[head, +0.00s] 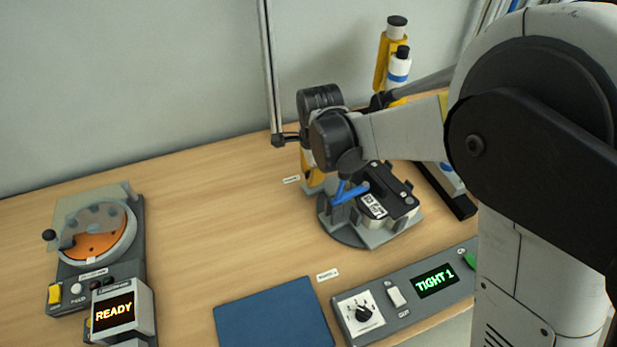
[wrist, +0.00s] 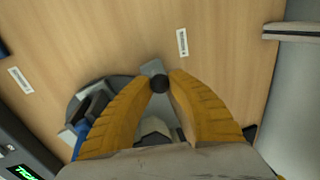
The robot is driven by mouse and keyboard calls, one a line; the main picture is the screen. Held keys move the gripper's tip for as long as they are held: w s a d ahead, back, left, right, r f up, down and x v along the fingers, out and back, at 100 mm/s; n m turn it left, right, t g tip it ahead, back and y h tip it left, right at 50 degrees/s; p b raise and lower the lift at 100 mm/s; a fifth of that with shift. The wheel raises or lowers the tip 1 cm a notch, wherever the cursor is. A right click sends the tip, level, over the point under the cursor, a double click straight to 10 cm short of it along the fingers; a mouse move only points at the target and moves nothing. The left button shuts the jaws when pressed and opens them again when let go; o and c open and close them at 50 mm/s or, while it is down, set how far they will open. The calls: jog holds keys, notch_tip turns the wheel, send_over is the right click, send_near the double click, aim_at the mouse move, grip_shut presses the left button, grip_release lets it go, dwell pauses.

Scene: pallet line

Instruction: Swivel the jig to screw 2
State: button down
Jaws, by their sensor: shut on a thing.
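The jig (head: 378,240) is a grey swivel plate on a round dark base, on the wooden bench at centre right in the head view. It carries a dark block with a white label (head: 373,205) and has a blue lever (head: 349,192). My gripper (head: 312,183) is at the jig's left rear side, partly hidden by my arm. In the wrist view my gripper (wrist: 159,82) has its yellow fingers closed on a round black knob (wrist: 159,84) at the jig's edge. The control panel (head: 407,301) shows "TIGHT 1" in green. Screw 2 cannot be made out.
A screw feeder (head: 130,268) with an orange bowl stands at left, its display reading "READY". A blue mat (head: 275,318) lies at front centre. Bottles (head: 397,68) stand behind my arm. A vertical post (head: 270,75) rises at the back. The bench between feeder and jig is clear.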

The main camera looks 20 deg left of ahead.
jog(key=shift+w+d, duration=0.1)
jog(key=shift+w, duration=0.2)
jog(key=shift+m, duration=0.3)
jog(key=c, duration=1.2)
grip_release()
jog(key=shift+d, duration=0.1)
notch_tip(320, 180, up, 12)
jog(key=s+d, duration=0.1)
jog(key=s, duration=0.1)
jog(key=shift+f, duration=0.15)
